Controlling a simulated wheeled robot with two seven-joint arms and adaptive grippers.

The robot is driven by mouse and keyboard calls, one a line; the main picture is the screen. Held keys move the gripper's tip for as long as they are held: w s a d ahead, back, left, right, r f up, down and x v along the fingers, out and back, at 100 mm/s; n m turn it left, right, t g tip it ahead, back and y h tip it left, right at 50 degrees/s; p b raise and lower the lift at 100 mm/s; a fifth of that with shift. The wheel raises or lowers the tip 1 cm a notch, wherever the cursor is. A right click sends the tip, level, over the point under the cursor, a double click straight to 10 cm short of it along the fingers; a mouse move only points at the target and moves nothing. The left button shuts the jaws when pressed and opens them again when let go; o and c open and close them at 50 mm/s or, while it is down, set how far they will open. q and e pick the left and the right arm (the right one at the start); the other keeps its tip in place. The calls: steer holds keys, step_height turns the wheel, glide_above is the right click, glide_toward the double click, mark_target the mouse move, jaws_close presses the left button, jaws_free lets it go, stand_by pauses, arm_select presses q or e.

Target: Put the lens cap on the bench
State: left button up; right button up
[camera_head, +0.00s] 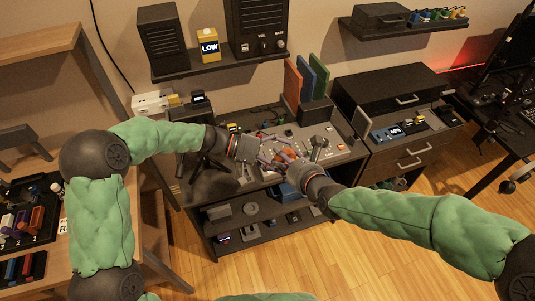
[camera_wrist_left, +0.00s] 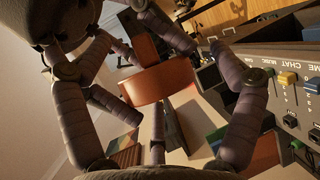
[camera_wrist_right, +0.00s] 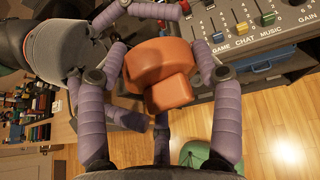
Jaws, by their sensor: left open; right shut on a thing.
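An orange round piece with a thick block-like part, which looks like the lens cap (camera_wrist_right: 160,75), sits between the fingers of my right gripper (camera_wrist_right: 155,60), which is shut on it. It also shows as a curved orange band in the left wrist view (camera_wrist_left: 150,88). My left gripper (camera_wrist_left: 165,75) is open, with its purple fingers spread around the same piece; I cannot tell if they touch it. In the head view, my left gripper (camera_head: 262,157) and right gripper (camera_head: 287,162) meet above the dark bench (camera_head: 212,190), and their fingers mostly hide the cap.
A grey mixer panel with sliders (camera_head: 325,146) stands close behind the grippers. Upright coloured panels (camera_head: 305,80) rise behind it. A black drawer cabinet (camera_head: 400,90) is at the right. A wooden table with small parts (camera_head: 110,225) is at the left. Shelves (camera_head: 250,215) lie below the bench top.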

arm_select(q)
steer(key=shift+x, duration=0.95)
steer(key=c, duration=1.3)
arm_select(e)
steer(key=shift+r, duration=0.1)
